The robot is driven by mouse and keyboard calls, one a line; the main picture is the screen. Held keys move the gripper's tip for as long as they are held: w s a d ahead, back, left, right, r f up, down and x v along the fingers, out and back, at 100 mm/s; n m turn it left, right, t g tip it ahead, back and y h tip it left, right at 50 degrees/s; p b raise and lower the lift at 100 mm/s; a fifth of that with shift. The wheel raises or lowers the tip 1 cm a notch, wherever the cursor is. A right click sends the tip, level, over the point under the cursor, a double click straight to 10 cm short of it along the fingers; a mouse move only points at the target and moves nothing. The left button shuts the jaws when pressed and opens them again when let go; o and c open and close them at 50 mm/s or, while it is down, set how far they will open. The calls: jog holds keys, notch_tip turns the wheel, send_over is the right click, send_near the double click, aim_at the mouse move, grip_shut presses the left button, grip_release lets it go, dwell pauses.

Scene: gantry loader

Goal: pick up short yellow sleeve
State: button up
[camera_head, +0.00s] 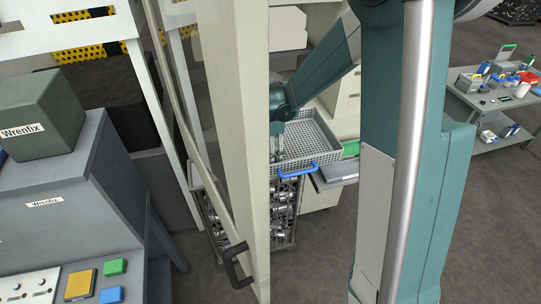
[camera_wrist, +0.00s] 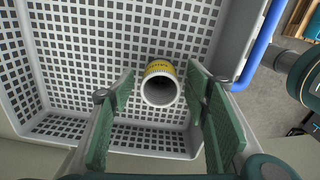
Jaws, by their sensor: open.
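The short yellow sleeve (camera_wrist: 159,69) shows in the wrist view as a hollow ring with a yellow outer band with dark marks and a pale grey rim around a dark bore. Its open end faces my camera. It is inside a grey perforated basket (camera_wrist: 85,15). My gripper (camera_wrist: 159,92) is open, with one green-padded finger on each side of the sleeve in the picture and gaps to both. I cannot tell how far the fingertips are from it in depth. In the head view the basket (camera_head: 318,140) stands under my arm, and the sleeve cannot be made out there.
The basket's walls rise close around my gripper, and a blue handle (camera_wrist: 258,45) is on its right side. In the head view, a cream post (camera_head: 240,120) and a door with a dark handle (camera_head: 236,266) stand near my arm. A cluttered table (camera_head: 490,105) is at the right.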

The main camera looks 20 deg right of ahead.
jog(key=shift+f, duration=0.7)
jog(key=c, duration=1.1)
jog(key=shift+c, duration=0.2)
jog(key=shift+r, duration=0.1)
jog(key=shift+r, duration=4.95)
